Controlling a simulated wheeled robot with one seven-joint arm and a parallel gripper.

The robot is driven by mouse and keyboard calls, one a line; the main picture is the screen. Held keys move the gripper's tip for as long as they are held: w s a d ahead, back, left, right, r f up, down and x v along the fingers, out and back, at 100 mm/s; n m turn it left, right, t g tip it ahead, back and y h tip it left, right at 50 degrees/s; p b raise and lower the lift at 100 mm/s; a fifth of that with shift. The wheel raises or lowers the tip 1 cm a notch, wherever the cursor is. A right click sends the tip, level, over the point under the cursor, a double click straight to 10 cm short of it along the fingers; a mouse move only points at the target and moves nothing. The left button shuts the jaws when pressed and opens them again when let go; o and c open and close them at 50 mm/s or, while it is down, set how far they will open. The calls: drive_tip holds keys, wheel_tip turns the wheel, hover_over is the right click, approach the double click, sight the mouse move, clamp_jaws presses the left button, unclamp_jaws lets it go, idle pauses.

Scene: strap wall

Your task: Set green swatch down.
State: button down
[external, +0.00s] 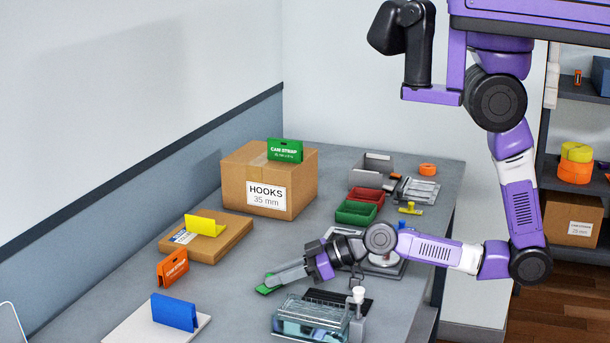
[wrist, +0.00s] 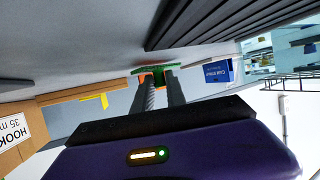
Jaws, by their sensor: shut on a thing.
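My gripper (external: 275,280) is shut on a small green swatch (external: 266,290), low over the grey bench in front of the cardboard box. In the wrist view the green swatch (wrist: 140,70) crosses the tips of both fingers (wrist: 158,78). It is close to the bench surface; I cannot tell whether it touches. Most of it is hidden by the fingers in the external view. A separate green folded card labelled CAM STRAP (external: 285,150) stands on top of the HOOKS box (external: 238,188).
Yellow (external: 205,224), orange (external: 173,268) and blue (external: 174,312) folded cards stand along the bench's left side. A clear case (external: 310,322) and a dark ribbed mat (external: 338,299) lie close to my gripper's right. Red (external: 364,195) and green (external: 355,213) bins stand behind. Bare bench lies left of the gripper.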

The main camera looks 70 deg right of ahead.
drive_tip(key=shift+f, duration=0.25)
drive_tip(key=shift+s+f+b, duration=0.15)
drive_tip(key=shift+f+b, duration=0.35)
drive_tip(key=shift+f, duration=0.2)
drive_tip(key=c, duration=1.4)
unclamp_jaws()
drive_tip(key=shift+f, duration=0.1)
drive_tip(key=shift+o, duration=0.2)
drive_tip(key=shift+r+p, duration=0.3)
drive_tip(key=shift+r, duration=0.1)
drive_tip(key=shift+s+r, duration=0.15)
drive_tip(key=shift+r, duration=0.05)
drive_tip(key=v, duration=0.6)
drive_tip(key=b+v, duration=0.1)
drive_tip(key=v, duration=0.4)
drive_tip(key=shift+s+d+r, duration=0.15)
drive_tip(key=shift+d+r, duration=0.05)
drive_tip(key=shift+r, duration=0.2)
